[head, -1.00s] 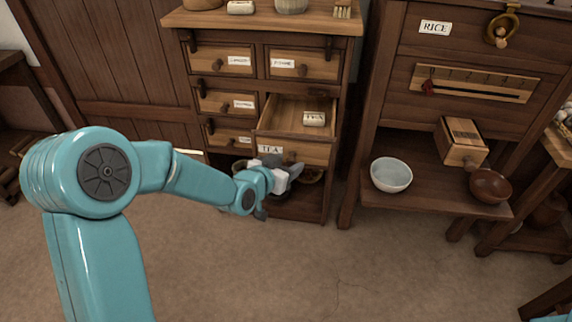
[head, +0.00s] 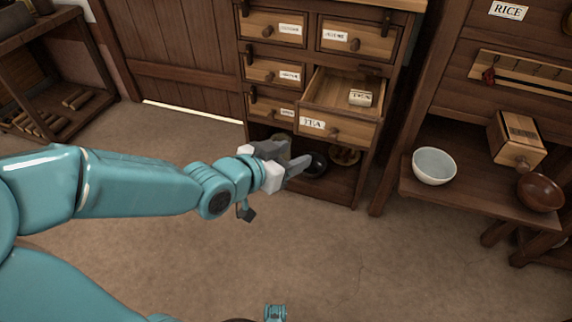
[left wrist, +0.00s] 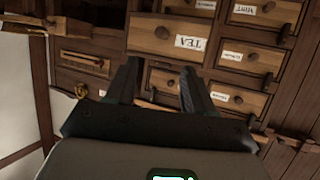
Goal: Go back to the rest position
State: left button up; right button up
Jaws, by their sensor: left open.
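My left gripper (head: 290,160) is open and empty in the head view, in front of the lower part of the drawer cabinet and apart from it. In the left wrist view its two dark fingers (left wrist: 155,85) stand apart with nothing between them. The TEA drawer (head: 355,125) is pulled open, and a small block labelled TEA (head: 360,97) lies inside it. The TEA drawer also shows in the left wrist view (left wrist: 150,35). My right gripper cannot be made out; only a small teal part of my body shows at the bottom of the head view.
Right of the cabinet, a shelf (head: 425,188) holds a white bowl (head: 434,166), a wooden box with a knob (head: 517,138) and a brown bowl (head: 540,192). The floor in front (head: 320,240) is clear.

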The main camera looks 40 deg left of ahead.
pick_arm(q)
jog(key=shift+s+a+r+b, duration=0.1)
jog(key=shift+s+r+b, duration=0.1)
jog(key=shift+s+b, duration=0.25)
dwell(0.3)
jog(key=s+d+f+g+h, duration=0.1)
jog(key=d+f+g, duration=0.2)
jog(key=f, duration=0.7)
jog(key=d+f+g+h, duration=0.1)
jog(key=d+f+g, duration=0.25)
jog(key=f, duration=0.65)
jog(key=s+d+f+n+g, duration=0.2)
jog(key=s+d+f+g, duration=0.15)
jog(key=s+f, duration=0.4)
jog(key=s+d+f+n+g, duration=0.25)
jog(key=s+d+f, duration=0.2)
jog(key=f, duration=0.55)
notch_tip(320, 180, up, 34)
jog(key=s+m+p, duration=0.1)
jog(key=p, duration=3.3)
jog(key=shift+s+f, duration=0.15)
jog(key=shift+s, duration=0.2)
